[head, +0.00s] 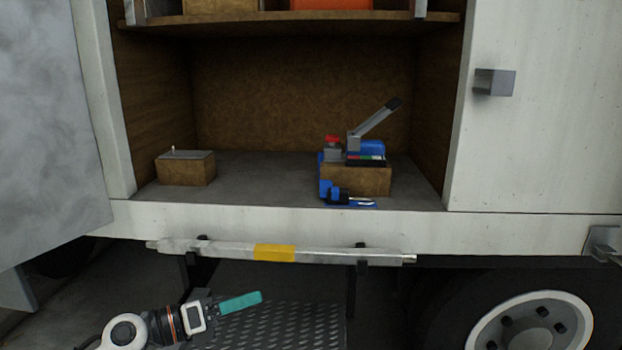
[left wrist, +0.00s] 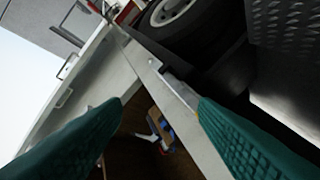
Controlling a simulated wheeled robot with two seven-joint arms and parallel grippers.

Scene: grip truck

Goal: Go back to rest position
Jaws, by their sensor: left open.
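My left gripper (head: 241,302) shows at the bottom left of the head view, in front of and below the truck's open compartment. Its teal finger points right, below the pale bar. In the left wrist view the two teal fingers of the gripper (left wrist: 162,100) are spread apart with nothing between them. My right gripper is not in view.
The truck's open compartment (head: 270,178) holds a wooden block (head: 187,170) and a blue and grey device with a lever (head: 372,125). A pale bar with a yellow band (head: 210,246) runs below the sill. A metal tread step (head: 290,325) and a wheel (head: 545,318) are low.

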